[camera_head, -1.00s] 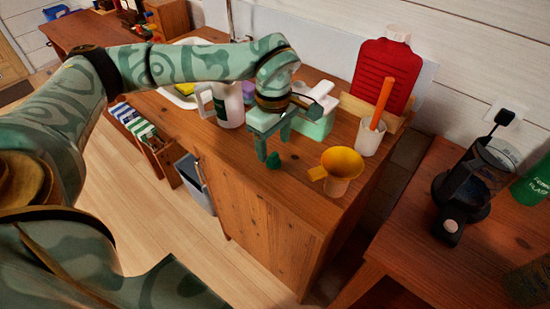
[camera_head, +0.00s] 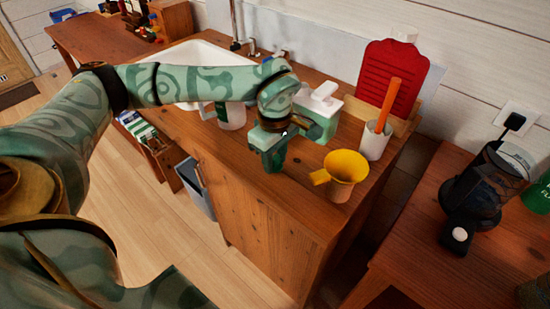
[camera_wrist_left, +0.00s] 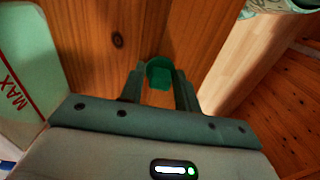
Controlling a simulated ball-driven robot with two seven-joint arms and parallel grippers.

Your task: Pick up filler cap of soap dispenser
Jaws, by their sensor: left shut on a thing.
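The filler cap (camera_wrist_left: 160,73) is a small green round piece. In the left wrist view it sits between the two fingers of my left gripper (camera_wrist_left: 160,92), which is shut on it, over the wooden counter. In the head view my left gripper (camera_head: 272,162) points down at the counter's front part, and I cannot clearly tell the cap from the green fingers. The soap dispenser (camera_head: 318,118), pale green with a white top, stands just behind and right of the gripper. Its side with a red MAX mark (camera_wrist_left: 28,85) shows in the left wrist view. My right gripper is not in view.
A yellow funnel (camera_head: 345,166) stands right of the gripper. Behind it are a white cup (camera_head: 373,144) with an orange stick and a red board (camera_head: 388,78). A white jug (camera_head: 232,116) and a sink (camera_head: 190,52) are to the left. The counter's front edge is close.

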